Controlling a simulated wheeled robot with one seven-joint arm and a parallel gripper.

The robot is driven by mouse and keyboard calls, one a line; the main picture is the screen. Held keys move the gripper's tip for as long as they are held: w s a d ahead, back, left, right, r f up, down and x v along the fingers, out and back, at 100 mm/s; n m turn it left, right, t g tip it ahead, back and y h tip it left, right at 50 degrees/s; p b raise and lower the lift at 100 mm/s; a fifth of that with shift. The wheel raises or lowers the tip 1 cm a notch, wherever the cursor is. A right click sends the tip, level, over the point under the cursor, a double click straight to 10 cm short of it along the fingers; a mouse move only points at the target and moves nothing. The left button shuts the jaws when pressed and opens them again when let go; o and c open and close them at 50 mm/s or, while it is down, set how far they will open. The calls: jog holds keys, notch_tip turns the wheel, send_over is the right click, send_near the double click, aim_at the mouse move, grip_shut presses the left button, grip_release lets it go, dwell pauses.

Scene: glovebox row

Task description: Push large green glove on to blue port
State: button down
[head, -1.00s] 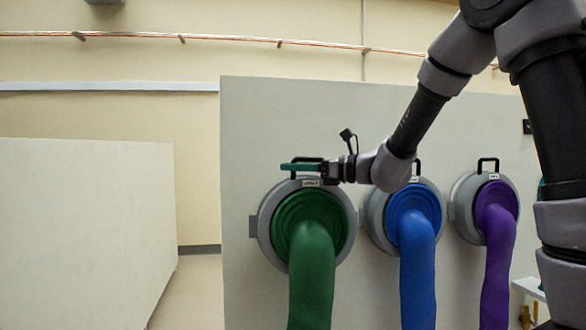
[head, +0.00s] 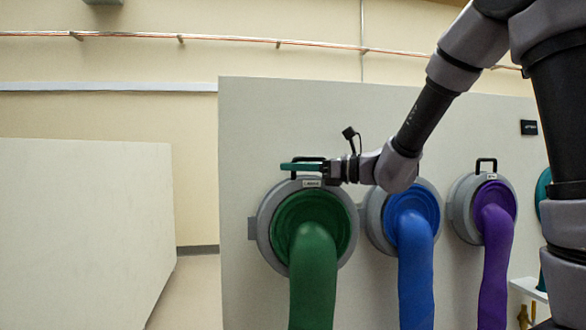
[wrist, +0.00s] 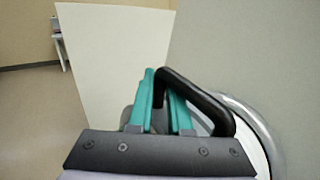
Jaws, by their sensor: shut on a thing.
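The large green glove (head: 314,272) hangs from the leftmost round grey port ring (head: 266,237) on the panel, its sleeve running down out of view. A small label (head: 311,183) sits at the ring's top, its text too small to read surely. My gripper (head: 303,166) is at the black handle above this ring, its teal fingers shut on it. The wrist view shows the black handle (wrist: 197,94) beside and between the fingers (wrist: 160,103). The blue glove (head: 414,245) hangs from the middle port (head: 374,218), right of the green one, partly behind my wrist.
A purple glove (head: 494,240) hangs from a third port with its own black handle (head: 486,162). A teal glove edge (head: 541,195) shows at the right, mostly hidden by my arm. A pale panel (head: 85,230) stands left, with open floor (head: 195,290) between it and the port panel.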

jog(key=s+d, duration=0.1)
jog(key=s, duration=0.5)
jog(key=shift+d+r, duration=0.35)
jog(key=shift+r, duration=0.05)
dwell(0.5)
